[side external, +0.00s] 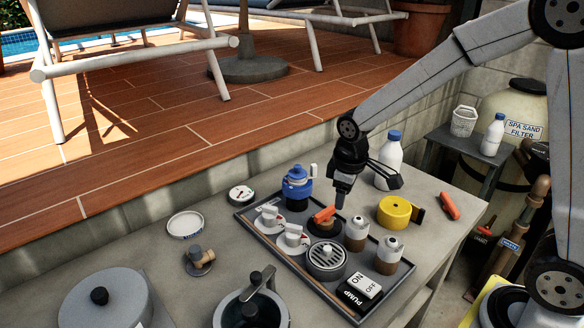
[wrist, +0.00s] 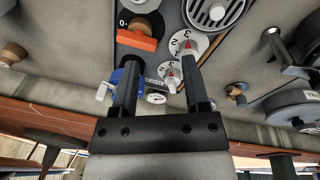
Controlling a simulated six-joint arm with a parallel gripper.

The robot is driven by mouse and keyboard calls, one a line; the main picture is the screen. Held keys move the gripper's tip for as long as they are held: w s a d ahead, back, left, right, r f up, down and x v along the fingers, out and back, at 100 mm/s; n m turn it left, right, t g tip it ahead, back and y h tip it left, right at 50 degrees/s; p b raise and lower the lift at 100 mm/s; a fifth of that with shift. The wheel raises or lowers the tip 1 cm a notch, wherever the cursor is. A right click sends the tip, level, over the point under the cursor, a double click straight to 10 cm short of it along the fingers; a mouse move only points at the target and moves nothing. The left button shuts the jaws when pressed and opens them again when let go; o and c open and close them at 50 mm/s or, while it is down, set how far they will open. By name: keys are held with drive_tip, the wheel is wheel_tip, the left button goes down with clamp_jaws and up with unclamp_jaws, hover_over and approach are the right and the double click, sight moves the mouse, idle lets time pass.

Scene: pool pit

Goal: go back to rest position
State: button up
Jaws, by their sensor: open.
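My gripper (side external: 341,198) points down over the black tray (side external: 238,214), just above and behind the orange-handled valve (side external: 325,214) in the side view. In the wrist view its two fingers (wrist: 160,80) are apart with nothing held between them. A blue-topped valve (side external: 297,186) stands to the left in the side view. In the wrist view the blue valve (wrist: 118,78) is partly hidden by a finger. Two white dials with red pointers (wrist: 188,44) show near the other finger.
The tray also holds a round grate (side external: 327,261), two white-capped jars (side external: 357,230) and an ON/OFF pump switch (side external: 361,285). A yellow roll (side external: 396,212) and a blue-capped bottle (side external: 388,162) stand behind it. A grey lidded pot (side external: 112,298) stands front left. Open air lies above the bench.

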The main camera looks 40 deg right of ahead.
drive_tip(key=s+a+f+m+t, duration=0.1)
drive_tip(key=s+m, duration=0.3)
drive_tip(key=s, duration=0.7)
drive_tip(key=shift+a+f+m+y, duration=0.15)
drive_tip(key=shift+f+m+y, duration=0.25)
drive_tip(key=shift+f, duration=0.3)
